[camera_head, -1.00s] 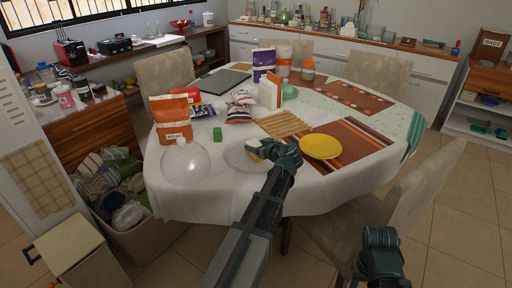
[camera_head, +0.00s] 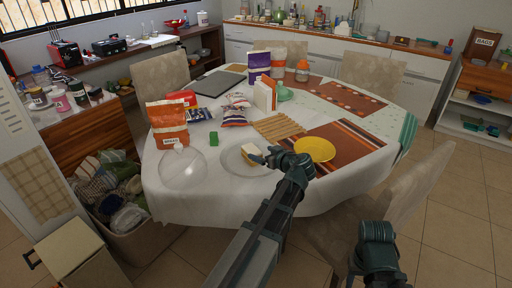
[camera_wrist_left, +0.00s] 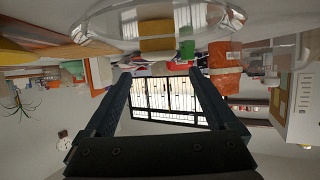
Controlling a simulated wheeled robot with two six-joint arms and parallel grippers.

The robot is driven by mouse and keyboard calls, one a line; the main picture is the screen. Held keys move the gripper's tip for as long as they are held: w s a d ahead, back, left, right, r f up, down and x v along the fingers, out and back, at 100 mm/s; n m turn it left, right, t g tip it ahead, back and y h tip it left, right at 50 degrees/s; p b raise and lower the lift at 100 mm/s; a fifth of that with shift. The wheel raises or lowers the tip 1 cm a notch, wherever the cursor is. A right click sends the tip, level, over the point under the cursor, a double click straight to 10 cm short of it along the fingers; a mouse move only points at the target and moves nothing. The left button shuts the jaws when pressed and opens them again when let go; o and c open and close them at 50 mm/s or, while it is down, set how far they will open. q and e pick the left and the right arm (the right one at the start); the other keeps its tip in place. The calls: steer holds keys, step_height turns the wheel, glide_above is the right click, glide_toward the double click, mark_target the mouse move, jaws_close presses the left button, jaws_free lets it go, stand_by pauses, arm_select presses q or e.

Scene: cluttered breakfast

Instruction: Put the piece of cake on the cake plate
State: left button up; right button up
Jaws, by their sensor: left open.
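The piece of cake (camera_head: 251,150), yellow with a white top, appears to rest on the round clear cake plate (camera_head: 231,164) at the table's near edge. In the left wrist view, which is upside down, the cake (camera_wrist_left: 157,28) shows over the clear plate (camera_wrist_left: 105,28) at the top. My left gripper (camera_head: 270,158) is just right of the cake in the head view. The wrist view shows its fingers (camera_wrist_left: 160,84) apart with nothing between them. My right gripper (camera_head: 378,232) is at the lower right, away from the table; its jaws are not clear.
A clear glass dome (camera_head: 183,170) stands left of the plate. A green block (camera_head: 213,139) lies behind, between them. A yellow plate (camera_head: 315,149) lies on a striped mat to the right. A wooden rack (camera_head: 277,127), an orange bag (camera_head: 167,122) and several packages stand farther back. A chair is at the right.

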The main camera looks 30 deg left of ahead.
arm_select(q)
steer(key=shift+p+v, duration=0.4)
steer(key=shift+v, duration=1.3)
steer(key=shift+d, duration=0.1)
steer(key=s+d+f+m+g+h, duration=0.2)
steer(key=s+d+f+m+h, duration=0.1)
steer(key=s+d, duration=0.4)
steer(key=s+d+f+m+g+h, duration=0.2)
steer(key=s+d+f+m+h, duration=0.2)
steer(key=d, duration=0.7)
steer(key=s+d+f+m+g+h, duration=0.2)
steer(key=s+d+f+m, duration=0.4)
steer(key=s+d+m, duration=0.3)
steer(key=shift+s+d+f+g+h, duration=0.25)
steer(key=shift+s+g+h, duration=0.15)
steer(key=shift+s+h, duration=0.6)
steer(key=shift+s+r, duration=0.1)
step_height(320, 180, up, 14)
steer(key=p, duration=1.4)
